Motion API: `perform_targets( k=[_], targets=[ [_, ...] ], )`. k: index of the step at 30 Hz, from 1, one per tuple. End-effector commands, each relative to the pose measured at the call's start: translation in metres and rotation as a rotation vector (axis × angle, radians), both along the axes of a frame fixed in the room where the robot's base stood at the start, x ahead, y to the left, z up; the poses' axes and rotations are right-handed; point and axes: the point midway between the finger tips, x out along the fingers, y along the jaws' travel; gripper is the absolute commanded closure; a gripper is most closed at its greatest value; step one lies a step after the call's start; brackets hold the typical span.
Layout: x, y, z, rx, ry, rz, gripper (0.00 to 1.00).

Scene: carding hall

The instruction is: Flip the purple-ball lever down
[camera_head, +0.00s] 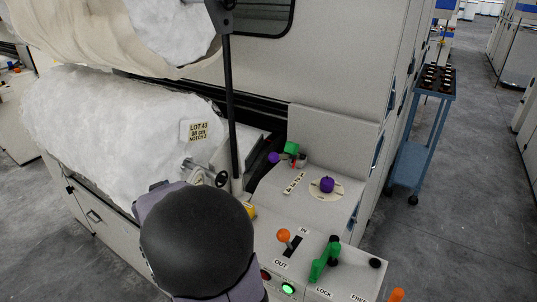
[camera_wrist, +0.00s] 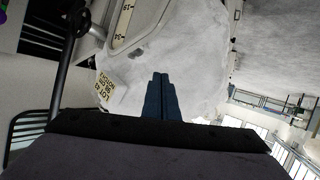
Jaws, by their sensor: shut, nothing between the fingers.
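In the head view a purple ball (camera_head: 274,157) shows beside a green block (camera_head: 291,148) at the back of the side panel. Whether its lever is up or down is hard to tell. A second purple, knob-like piece (camera_head: 327,184) sits on a pale round plate nearer the panel's right. My gripper (camera_wrist: 161,76) shows in the wrist view with its blue fingers shut together and empty, pointing toward the white fibre roll. In the head view my dark arm hides the fingers. A small purple patch (camera_wrist: 4,19) shows at the wrist view's upper left edge.
The fibre roll (camera_head: 110,120) with a lot label fills the left. A black upright rod (camera_head: 230,100) stands between it and the panel. An orange-ball lever (camera_head: 284,235) and green lever (camera_head: 323,262) stand in front. A blue trolley (camera_head: 408,165) is beyond.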

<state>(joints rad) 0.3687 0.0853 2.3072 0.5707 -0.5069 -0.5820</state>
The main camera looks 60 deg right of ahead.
Motion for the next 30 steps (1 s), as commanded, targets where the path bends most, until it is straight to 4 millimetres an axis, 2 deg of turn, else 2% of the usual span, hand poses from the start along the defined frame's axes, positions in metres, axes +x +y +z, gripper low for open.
perform_targets(
  k=[1, 4, 6, 9, 12, 15, 19, 23, 30],
  targets=[
    [-0.003, -0.027, 0.002, -0.024, -0.037, -0.078, 1.00],
    [-0.016, -0.078, 0.012, -0.081, -0.112, -0.241, 1.00],
    [-0.031, -0.112, 0.017, -0.123, -0.154, -0.359, 1.00],
    [-0.059, -0.152, 0.024, -0.184, -0.200, -0.523, 1.00],
    [-0.088, -0.182, 0.027, -0.238, -0.229, -0.663, 1.00],
    [-0.111, -0.200, 0.029, -0.282, -0.243, -0.768, 1.00],
    [-0.130, -0.212, 0.030, -0.315, -0.250, -0.850, 1.00],
    [-0.138, -0.216, 0.031, -0.328, -0.252, -0.882, 1.00],
    [-0.138, -0.216, 0.031, -0.329, -0.252, -0.883, 1.00]
  ],
)
